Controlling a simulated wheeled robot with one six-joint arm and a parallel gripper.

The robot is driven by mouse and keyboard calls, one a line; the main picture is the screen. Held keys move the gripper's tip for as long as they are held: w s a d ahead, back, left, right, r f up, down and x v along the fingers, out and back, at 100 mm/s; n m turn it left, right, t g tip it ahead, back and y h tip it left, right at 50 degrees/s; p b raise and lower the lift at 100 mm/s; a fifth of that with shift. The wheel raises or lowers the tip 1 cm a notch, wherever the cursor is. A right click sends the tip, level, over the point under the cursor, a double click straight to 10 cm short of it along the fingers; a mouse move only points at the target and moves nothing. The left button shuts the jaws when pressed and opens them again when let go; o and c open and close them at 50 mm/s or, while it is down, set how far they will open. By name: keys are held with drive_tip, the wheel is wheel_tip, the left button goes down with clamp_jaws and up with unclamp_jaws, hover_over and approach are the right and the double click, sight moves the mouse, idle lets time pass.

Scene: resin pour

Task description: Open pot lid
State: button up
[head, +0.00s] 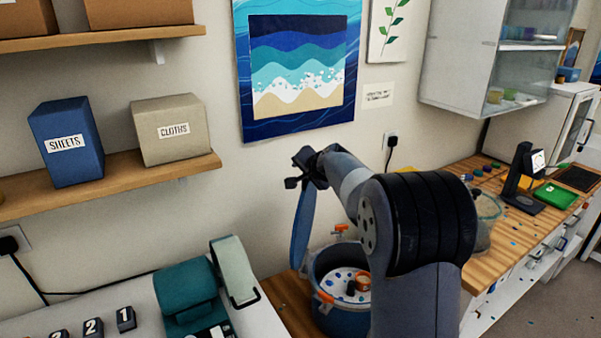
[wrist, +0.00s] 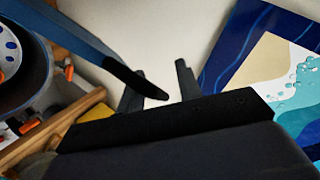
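The blue pot (head: 338,318) stands on the wooden counter, its mouth uncovered, with orange clamps on its rim. Inside is a white surface with blue dots and an orange-brown piece. The blue lid (head: 301,230) stands up nearly edge-on above the pot's left side. My gripper (head: 308,165) is at the lid's upper end. In the wrist view, the lid (wrist: 75,40) ends in a black tip in front of my left finger, with a gap to the right finger. The fingers are apart. Part of the pot (wrist: 38,85) shows at the left; my arm hides its right side in the head view.
A teal machine (head: 187,290) stands left of the pot. A shelf with a SHEETS box (head: 66,145) and a CLOTHS box (head: 174,130) is on the wall. A wave picture (head: 297,65) hangs behind my gripper. The right counter holds a black stand (head: 520,175).

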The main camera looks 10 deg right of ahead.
drive_tip(key=b+v, duration=0.1)
drive_tip(key=v, duration=0.6)
drive_tip(key=shift+r+b, duration=0.3)
drive_tip(key=shift+b, duration=0.05)
drive_tip(key=shift+s, duration=0.1)
drive_tip(key=p+x, duration=0.3)
drive_tip(key=x, duration=0.7)
drive_tip(key=shift+d+r, duration=0.1)
